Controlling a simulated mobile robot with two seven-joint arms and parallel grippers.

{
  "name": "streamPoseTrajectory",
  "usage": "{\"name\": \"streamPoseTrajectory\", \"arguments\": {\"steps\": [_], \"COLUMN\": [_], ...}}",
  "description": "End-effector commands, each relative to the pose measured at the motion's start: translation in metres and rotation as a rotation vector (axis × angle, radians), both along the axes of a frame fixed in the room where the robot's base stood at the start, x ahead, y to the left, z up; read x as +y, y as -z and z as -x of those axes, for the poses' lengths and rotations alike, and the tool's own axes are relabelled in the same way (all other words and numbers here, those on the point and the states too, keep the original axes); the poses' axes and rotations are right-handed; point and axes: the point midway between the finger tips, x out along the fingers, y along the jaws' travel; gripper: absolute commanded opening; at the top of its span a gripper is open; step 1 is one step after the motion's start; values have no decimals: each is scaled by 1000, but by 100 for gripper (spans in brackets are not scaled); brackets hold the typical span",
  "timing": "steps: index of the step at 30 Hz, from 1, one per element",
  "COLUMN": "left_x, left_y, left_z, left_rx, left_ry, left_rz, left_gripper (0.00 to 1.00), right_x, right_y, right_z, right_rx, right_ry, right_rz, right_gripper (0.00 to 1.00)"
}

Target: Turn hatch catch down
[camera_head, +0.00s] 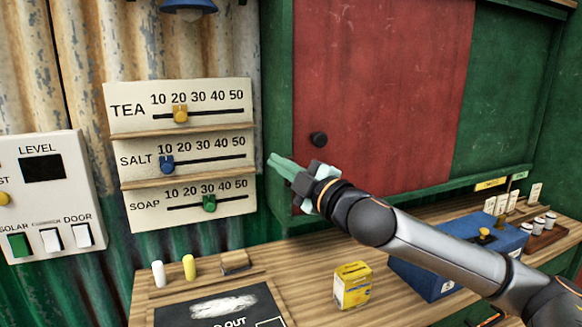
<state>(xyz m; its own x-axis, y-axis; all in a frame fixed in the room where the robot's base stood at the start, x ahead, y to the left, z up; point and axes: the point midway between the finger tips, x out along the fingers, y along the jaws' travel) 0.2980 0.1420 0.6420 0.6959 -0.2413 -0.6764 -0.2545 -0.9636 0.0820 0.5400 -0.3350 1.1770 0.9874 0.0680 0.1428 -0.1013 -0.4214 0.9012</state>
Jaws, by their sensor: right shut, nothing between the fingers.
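Whether the fingers touch the frame is unclear. My left gripper is not in view.
The price board (188,133) with three sliders is left of my gripper. A switch panel (45,190) is at far left. The wooden counter (300,260) below holds a yellow box (352,285), a blue box (470,240), chalks and a dark slate (190,314).

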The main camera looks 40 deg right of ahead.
Motion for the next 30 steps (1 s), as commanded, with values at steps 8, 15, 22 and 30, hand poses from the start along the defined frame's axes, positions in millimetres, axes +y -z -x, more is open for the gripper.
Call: {"name": "streamPoseTrajectory", "arguments": {"steps": [8,15,22,30], "left_x": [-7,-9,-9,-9], "left_y": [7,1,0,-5], "left_z": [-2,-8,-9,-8], "left_rx": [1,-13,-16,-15], "left_ry": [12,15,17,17], "left_rz": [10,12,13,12], "left_gripper": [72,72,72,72], "right_x": [-19,-21,-21,-21], "right_y": [11,10,10,8], "right_z": [5,5,5,-3], "right_rx": [1,-1,-1,-10], "right_ry": [2,-1,-1,-1], "right_rz": [2,-1,-3,-44], "right_gripper": [0,0,0,0]}}
